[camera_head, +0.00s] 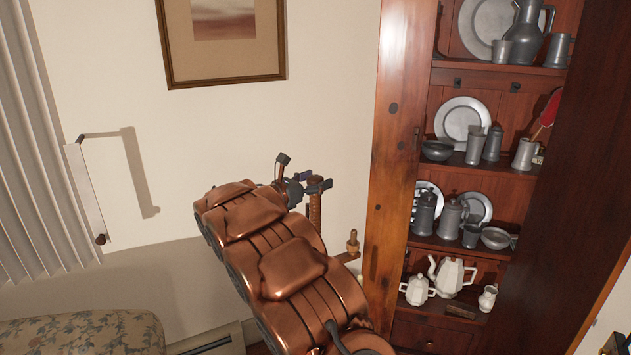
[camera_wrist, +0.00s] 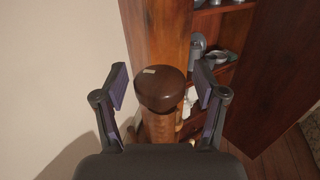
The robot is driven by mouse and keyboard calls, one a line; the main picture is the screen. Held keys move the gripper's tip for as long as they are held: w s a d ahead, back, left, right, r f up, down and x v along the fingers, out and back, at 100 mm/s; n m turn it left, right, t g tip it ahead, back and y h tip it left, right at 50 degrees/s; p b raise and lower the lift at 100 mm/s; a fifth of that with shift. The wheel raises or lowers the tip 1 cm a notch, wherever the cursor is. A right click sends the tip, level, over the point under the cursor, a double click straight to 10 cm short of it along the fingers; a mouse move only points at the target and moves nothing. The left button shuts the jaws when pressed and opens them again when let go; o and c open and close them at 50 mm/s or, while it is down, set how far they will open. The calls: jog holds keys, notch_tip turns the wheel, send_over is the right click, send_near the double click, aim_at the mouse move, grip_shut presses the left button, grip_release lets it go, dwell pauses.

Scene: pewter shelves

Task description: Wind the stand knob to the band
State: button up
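The stand knob (camera_wrist: 162,90) is dark brown and rounded, with a small pale mark on its top. It sits on a brown wooden post (camera_wrist: 160,127), in the middle of the wrist view. My gripper (camera_wrist: 160,84) is open, one finger on each side of the knob, with gaps between pads and knob. In the head view my gripper (camera_head: 296,186) is at the knob (camera_head: 319,184), partly hiding it. The post (camera_head: 315,211) below looks ribbed. I cannot make out the band in either view.
A tall wooden cabinet (camera_head: 392,130) with pewter ware and white teapots stands to the right. A small brass-coloured peg (camera_head: 352,243) is beside the cabinet's edge. A framed picture (camera_head: 225,40) hangs on the pale wall. A floral seat (camera_head: 85,332) is at lower left.

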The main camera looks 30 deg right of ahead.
jog(key=c, duration=1)
jog(key=shift+f+n+t+b, duration=0.1)
jog(key=shift+n+t+b, duration=0.2)
jog(key=shift+t+b, duration=0.1)
jog(key=shift+d+n+t+y+b, duration=0.1)
jog(key=shift+n+t+y+b, duration=0.3)
jog(key=shift+n+t+b, duration=0.4)
jog(key=n+t+y+b, duration=0.1)
jog(key=t+b, duration=0.2)
jog(key=b, duration=0.1)
jog(key=shift+f+n, duration=0.15)
jog(key=shift+n, duration=0.25)
jog(key=shift+n+t+y+b, duration=0.3)
jog(key=shift+t+y+b, duration=0.25)
jog(key=shift+b, duration=0.2)
jog(key=n+t+y+b, duration=0.1)
jog(key=b, duration=0.2)
jog(key=shift+t, duration=0.35)
jog(key=n+t+y+b, duration=0.2)
jog(key=b, duration=0.5)
jog(key=n+t+y+b, duration=0.1)
jog(key=b, duration=0.3)
jog(key=shift+w+a, duration=0.15)
jog(key=shift+a, duration=0.05)
